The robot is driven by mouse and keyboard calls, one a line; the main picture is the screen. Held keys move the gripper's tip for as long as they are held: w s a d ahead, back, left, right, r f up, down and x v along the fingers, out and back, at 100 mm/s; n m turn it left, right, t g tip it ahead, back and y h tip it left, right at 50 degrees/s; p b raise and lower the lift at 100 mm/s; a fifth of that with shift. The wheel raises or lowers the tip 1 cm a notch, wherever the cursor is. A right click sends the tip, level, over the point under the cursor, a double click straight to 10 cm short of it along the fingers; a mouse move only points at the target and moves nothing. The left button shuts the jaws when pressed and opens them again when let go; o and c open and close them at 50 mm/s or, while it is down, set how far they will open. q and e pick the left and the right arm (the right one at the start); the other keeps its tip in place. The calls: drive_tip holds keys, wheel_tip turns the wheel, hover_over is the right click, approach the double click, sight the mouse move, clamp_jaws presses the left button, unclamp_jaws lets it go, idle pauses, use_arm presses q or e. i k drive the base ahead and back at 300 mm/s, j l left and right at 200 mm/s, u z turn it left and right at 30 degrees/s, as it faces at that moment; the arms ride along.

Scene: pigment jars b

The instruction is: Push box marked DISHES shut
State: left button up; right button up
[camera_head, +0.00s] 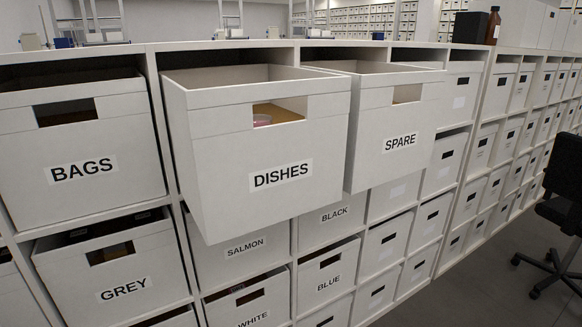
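The white box marked DISHES (223,185) is pulled well out of its shelf compartment in the top row. Its open top shows, and a small pinkish thing (262,120) is visible through its handle cutout. Neither of my grippers is in view.
The box marked SPARE (395,165) to the right is also pulled out, a little less far. The BAGS box (80,190) to the left sits in its compartment. GREY (118,268), SALMON (240,268) and other boxes fill lower rows. A black chair (562,205) stands at the right.

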sight(235, 178)
drive_tip(key=l+u, duration=0.3)
drive_tip(key=l, duration=0.35)
drive_tip(key=i+l+u, duration=0.1)
drive_tip(key=l+u, duration=0.2)
drive_tip(key=l, duration=0.35)
